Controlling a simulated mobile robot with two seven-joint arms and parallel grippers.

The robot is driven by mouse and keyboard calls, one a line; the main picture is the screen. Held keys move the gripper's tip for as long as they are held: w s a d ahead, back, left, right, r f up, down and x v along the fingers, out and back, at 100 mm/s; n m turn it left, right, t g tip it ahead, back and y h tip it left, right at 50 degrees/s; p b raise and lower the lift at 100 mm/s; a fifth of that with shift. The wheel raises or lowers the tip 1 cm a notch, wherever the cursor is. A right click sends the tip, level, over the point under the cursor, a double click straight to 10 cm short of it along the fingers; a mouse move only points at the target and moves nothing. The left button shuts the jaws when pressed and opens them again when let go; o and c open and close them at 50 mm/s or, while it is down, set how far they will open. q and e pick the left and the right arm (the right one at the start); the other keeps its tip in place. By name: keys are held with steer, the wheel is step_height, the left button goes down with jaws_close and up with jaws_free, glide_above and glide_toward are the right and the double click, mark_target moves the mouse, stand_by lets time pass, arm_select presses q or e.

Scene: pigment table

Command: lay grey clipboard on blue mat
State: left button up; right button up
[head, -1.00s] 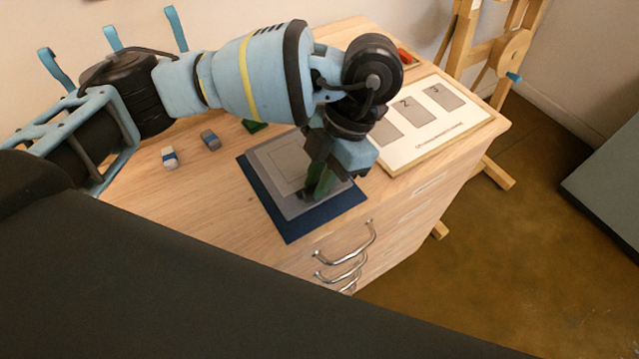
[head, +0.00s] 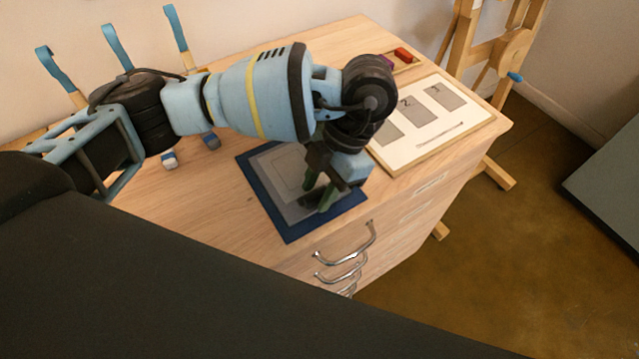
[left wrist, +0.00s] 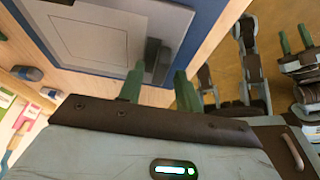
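The grey clipboard (head: 264,166) lies flat on the blue mat (head: 292,230), with a blue border showing around it. The clipboard (left wrist: 77,65) and mat (left wrist: 203,20) also show in the left wrist view. My left gripper (head: 318,193) is open, its green fingers apart, close to the clipboard's dark clip at the near edge. In the left wrist view the clip (left wrist: 153,60) is beyond the fingertips (left wrist: 160,78), with nothing held. The arm hides part of the clipboard's far side. My right gripper (left wrist: 293,40) shows at the right there, its green fingers apart and empty.
A white numbered board (head: 428,142) lies right of the mat. Two small blue-and-grey blocks (head: 170,161) (head: 211,141) are to the left. A tray with a red piece (head: 403,54) is at the back. Drawer handles (head: 345,240) stick out at the front.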

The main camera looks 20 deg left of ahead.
arm_select(q)
steer(key=v, duration=1.2)
steer(key=shift+p, duration=0.3)
stand_by(1.1)
